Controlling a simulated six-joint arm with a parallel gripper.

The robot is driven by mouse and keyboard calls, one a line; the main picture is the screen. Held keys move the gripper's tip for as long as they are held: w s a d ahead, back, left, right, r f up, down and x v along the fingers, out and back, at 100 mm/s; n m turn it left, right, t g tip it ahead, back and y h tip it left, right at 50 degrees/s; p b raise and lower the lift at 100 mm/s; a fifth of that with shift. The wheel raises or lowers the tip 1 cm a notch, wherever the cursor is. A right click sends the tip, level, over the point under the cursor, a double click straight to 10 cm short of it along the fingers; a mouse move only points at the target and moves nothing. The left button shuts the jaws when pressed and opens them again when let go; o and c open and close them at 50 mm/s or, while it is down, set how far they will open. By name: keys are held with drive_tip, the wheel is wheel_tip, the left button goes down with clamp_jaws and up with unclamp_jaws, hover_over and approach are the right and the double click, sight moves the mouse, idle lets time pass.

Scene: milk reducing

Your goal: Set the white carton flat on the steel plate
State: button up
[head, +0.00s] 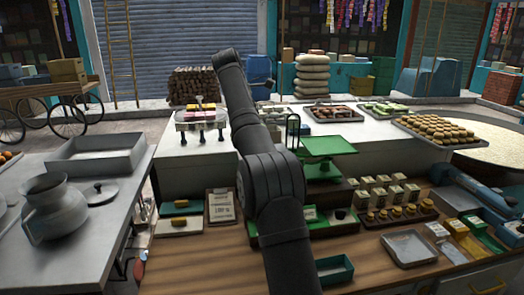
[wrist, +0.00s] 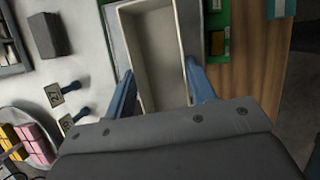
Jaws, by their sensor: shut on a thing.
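My gripper (wrist: 162,88) shows in the wrist view with a blue finger on each side of an off-white, box-shaped carton (wrist: 153,45), and is shut on it. In the head view my dark arm hides the gripper and the carton. A shallow steel tray or plate (head: 409,247) lies on the wooden counter at front right in the head view. I cannot tell for sure whether it is the steel plate.
A green scale (head: 328,147) stands right of my arm. Small cartons and jars (head: 390,200) stand right of it. A pan of pink and yellow blocks (head: 201,113) is on the white counter. A metal jug (head: 55,208) stands on the left table.

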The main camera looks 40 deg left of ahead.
drive_tip(key=shift+w+d+f, duration=0.25)
drive_tip(key=shift+w+d, duration=0.25)
drive_tip(key=shift+w, duration=0.35)
drive_tip(key=shift+f, duration=1.4)
drive_tip(key=o, duration=1.3)
drive_tip(key=shift+f, duration=0.1)
drive_tip(key=shift+r, duration=0.35)
drive_tip(key=v, duration=0.2)
drive_tip(key=shift+s+a+r, duration=0.15)
drive_tip(key=shift+r, duration=0.05)
drive_tip(key=s+a, duration=0.6)
drive_tip(key=s, duration=0.4)
drive_tip(key=shift+a, duration=0.25)
